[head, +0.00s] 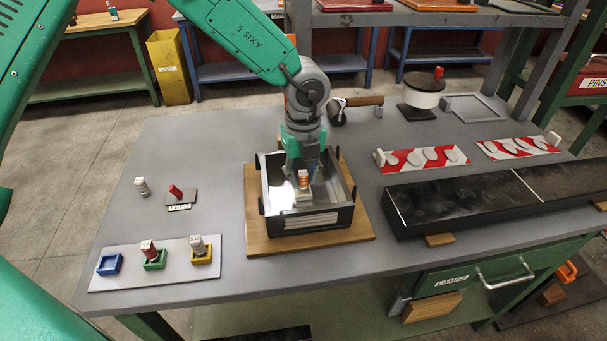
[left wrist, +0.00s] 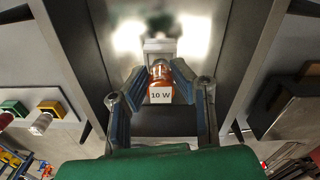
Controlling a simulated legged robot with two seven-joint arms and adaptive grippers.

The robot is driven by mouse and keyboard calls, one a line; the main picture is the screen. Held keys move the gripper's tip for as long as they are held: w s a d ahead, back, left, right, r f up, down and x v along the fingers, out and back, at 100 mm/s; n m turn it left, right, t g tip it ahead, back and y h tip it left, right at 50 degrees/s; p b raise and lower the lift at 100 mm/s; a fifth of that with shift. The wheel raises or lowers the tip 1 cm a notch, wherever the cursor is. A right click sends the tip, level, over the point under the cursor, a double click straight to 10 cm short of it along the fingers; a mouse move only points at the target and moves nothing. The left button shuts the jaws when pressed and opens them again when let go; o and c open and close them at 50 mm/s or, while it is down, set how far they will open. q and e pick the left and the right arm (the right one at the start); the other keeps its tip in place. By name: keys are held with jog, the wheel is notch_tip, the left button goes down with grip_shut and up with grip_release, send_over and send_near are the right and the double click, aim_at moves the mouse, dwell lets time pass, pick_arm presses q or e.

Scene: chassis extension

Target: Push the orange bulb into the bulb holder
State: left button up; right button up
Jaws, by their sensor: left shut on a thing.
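The orange bulb (head: 303,178), with a white "10 W" label, is between the fingers of my left gripper (head: 302,172) inside the open black box. In the left wrist view the bulb (left wrist: 160,74) sits between both fingers of the gripper (left wrist: 160,88), which is shut on it. Its far end meets the pale grey bulb holder (left wrist: 160,46). In the head view the holder (head: 304,199) is just below the bulb. The bulb looks in line with the holder; how deep it sits cannot be told. My right gripper is not in view.
The black box (head: 310,220) has raised walls around my gripper and stands on a wooden board (head: 259,240). A tray (head: 102,281) with coloured sockets and bulbs is at left. A long black case (head: 450,202) is at right. The table's left rear is clear.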

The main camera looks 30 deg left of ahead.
aim_at(303, 171)
pick_arm(q)
jog(key=shift+f, duration=0.45)
dwell(0.6)
jog(key=o, duration=0.9)
jog(key=shift+r, duration=0.1)
jog(key=shift+r, duration=0.35)
notch_tip(303, 171, up, 11)
jog(key=shift+w+r, duration=0.1)
